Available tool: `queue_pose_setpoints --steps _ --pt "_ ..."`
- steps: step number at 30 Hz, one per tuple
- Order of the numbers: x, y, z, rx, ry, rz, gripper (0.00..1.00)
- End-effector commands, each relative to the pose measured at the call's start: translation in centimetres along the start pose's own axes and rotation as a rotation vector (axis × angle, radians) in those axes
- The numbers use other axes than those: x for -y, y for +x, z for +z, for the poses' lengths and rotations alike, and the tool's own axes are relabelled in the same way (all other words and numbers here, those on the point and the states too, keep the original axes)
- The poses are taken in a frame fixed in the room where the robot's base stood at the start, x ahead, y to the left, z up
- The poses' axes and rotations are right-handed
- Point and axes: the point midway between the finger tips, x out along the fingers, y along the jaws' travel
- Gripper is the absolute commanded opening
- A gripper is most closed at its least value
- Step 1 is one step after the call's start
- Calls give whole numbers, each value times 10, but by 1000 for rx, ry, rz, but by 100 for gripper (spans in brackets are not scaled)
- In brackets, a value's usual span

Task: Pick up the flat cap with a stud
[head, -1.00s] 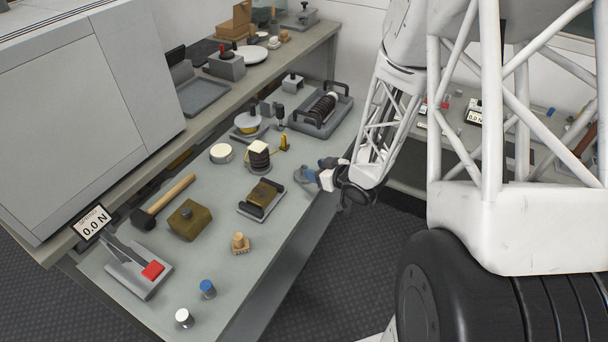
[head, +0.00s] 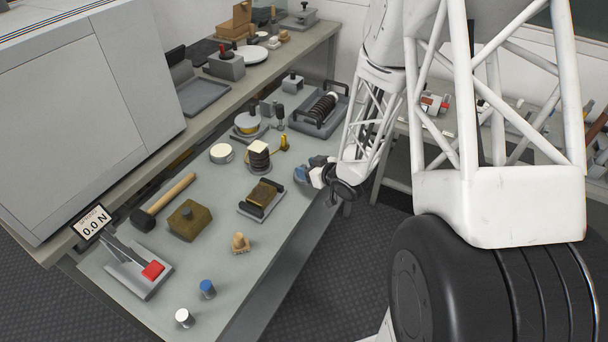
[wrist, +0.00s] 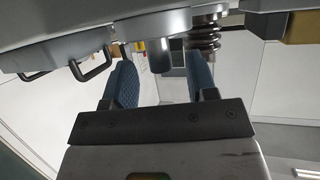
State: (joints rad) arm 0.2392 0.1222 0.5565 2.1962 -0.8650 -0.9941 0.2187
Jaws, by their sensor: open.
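I cannot tell for sure which piece is the flat cap with a stud. Small knobbed pieces in the head view include a grey block with a dark knob (head: 292,83) at the back and a tan stepped piece (head: 240,243) near the front edge. A grey cylinder (wrist: 161,56) shows beyond the fingers in the wrist view, which is upside down. My gripper (head: 309,170) is at the bench's right edge, right of the ribbed stack. In the wrist view its two blue pads (wrist: 160,90) stand wide apart with nothing held between them.
A dark ribbed stack with a pale top (head: 259,155) and a yellow piece (head: 284,143) stand nearby. A tray with black handles (head: 318,125) is behind, and a smaller handled tray (head: 247,205) is in front. A brown block (head: 187,222) and a hammer (head: 165,200) lie further left.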

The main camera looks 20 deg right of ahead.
Motion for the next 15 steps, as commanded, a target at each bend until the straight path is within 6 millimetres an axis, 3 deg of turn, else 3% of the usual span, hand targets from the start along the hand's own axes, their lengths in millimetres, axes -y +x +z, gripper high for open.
queue_pose_setpoints --steps 7,15 --pt "1 25 0 0 0 -1 52" --pt "1 34 0 0 0 0 52"
